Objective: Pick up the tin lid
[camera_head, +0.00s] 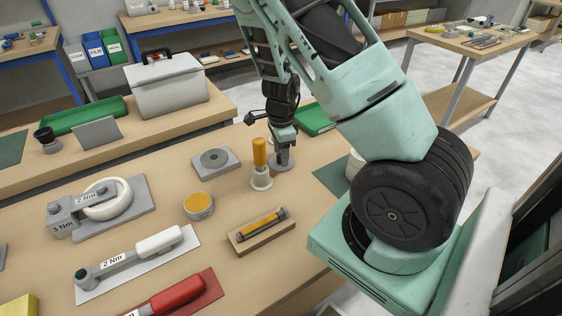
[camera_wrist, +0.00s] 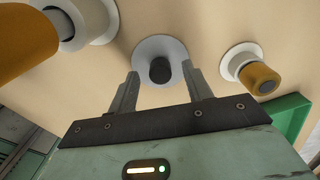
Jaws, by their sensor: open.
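The tin lid (camera_head: 281,163) appears as a flat grey disc on the wooden bench, directly below my gripper (camera_head: 284,146). In the wrist view the lid (camera_wrist: 146,49) shows a dark round knob (camera_wrist: 160,70) at its middle. My gripper (camera_wrist: 160,74) is open, with one finger on each side of the knob in the picture. I cannot tell whether the fingers touch the lid. In the head view my gripper partly hides the lid and its knob. A round tin (camera_head: 198,205) with a yellow-orange top stands to the left, nearer the camera.
An orange-handled tool (camera_head: 260,153) with a white base stands upright close left of my gripper. Another orange-ended piece (camera_wrist: 257,78) stands right of the lid in the wrist view, near a green tray (camera_wrist: 289,117).

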